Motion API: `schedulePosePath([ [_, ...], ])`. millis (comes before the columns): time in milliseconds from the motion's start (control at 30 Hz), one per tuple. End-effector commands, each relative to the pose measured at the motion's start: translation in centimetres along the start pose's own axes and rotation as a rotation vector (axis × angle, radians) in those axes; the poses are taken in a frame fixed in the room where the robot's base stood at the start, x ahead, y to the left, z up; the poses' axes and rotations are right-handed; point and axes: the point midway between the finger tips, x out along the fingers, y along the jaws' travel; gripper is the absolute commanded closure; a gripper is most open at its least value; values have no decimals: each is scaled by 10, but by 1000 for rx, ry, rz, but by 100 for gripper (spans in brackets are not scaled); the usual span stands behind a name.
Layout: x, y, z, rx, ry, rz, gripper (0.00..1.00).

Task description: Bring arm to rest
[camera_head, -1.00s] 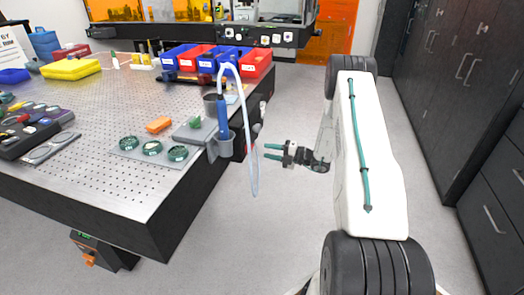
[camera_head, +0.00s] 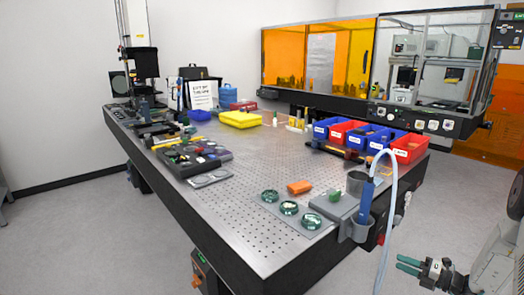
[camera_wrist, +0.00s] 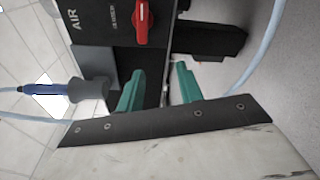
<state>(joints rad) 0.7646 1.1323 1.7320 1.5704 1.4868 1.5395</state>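My gripper (camera_head: 408,266) shows at the lower right of the head view, beyond the right end of the optical table (camera_head: 235,150). Its two green fingers are apart with nothing between them. In the wrist view the green fingers (camera_wrist: 158,90) are also spread and empty. Beyond them are a dark panel lettered AIR with a red knob (camera_wrist: 141,22), and a grey holder (camera_wrist: 88,92) with a blue tool in it. My gripper appears clear of the table and the hose.
A pale looped hose (camera_head: 391,190) hangs from the blue-handled tool (camera_head: 366,200) at the table's right corner, near my gripper. Red and blue bins (camera_head: 409,148) stand along the back edge. An orange-windowed enclosure (camera_head: 340,50) is behind. Floor is open at left.

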Motion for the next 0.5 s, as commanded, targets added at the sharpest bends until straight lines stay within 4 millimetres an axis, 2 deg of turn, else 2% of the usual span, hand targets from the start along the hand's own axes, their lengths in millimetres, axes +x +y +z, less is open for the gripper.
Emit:
schedulePosePath([
  [100,-1,21,-29,-194,137,-8,64],
  [267,3,68,-60,-486,348,27,64],
  [367,5,103,-79,-672,483,70,64],
  [500,4,160,-110,-968,699,170,64],
])
